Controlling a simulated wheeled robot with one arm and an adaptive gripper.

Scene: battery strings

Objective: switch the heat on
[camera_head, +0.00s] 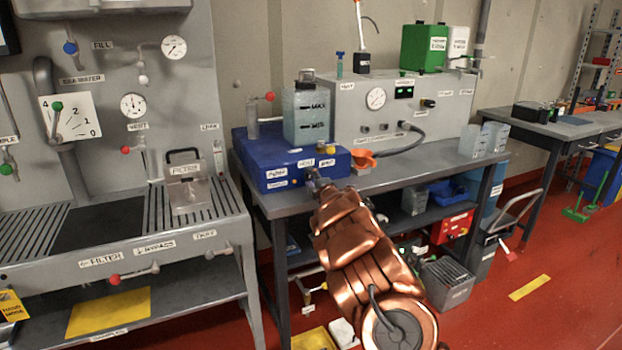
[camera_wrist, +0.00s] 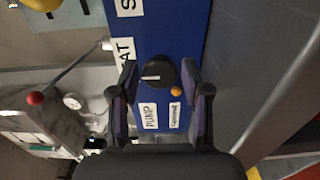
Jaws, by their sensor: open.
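The blue unit (camera_head: 295,146) stands on the grey bench, its front carrying white labels. In the wrist view its blue panel (camera_wrist: 178,20) fills the middle. A black knob (camera_wrist: 163,70) with a pale pointer mark turned to the left sits on it. A label ending in "AT" (camera_wrist: 123,52) is beside the knob, partly hidden by a finger. A "PUMP" label (camera_wrist: 148,116) and a small orange lamp (camera_wrist: 176,91) are below the knob. My gripper (camera_wrist: 158,72) is open, with one finger on each side of the knob. In the head view my gripper (camera_head: 313,178) is at the unit's front.
A clear tank (camera_head: 306,115) marked MAX and MIN stands on the blue unit. A grey instrument box (camera_head: 350,120) with a gauge is behind. A sink station (camera_head: 100,250) with valves is at left.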

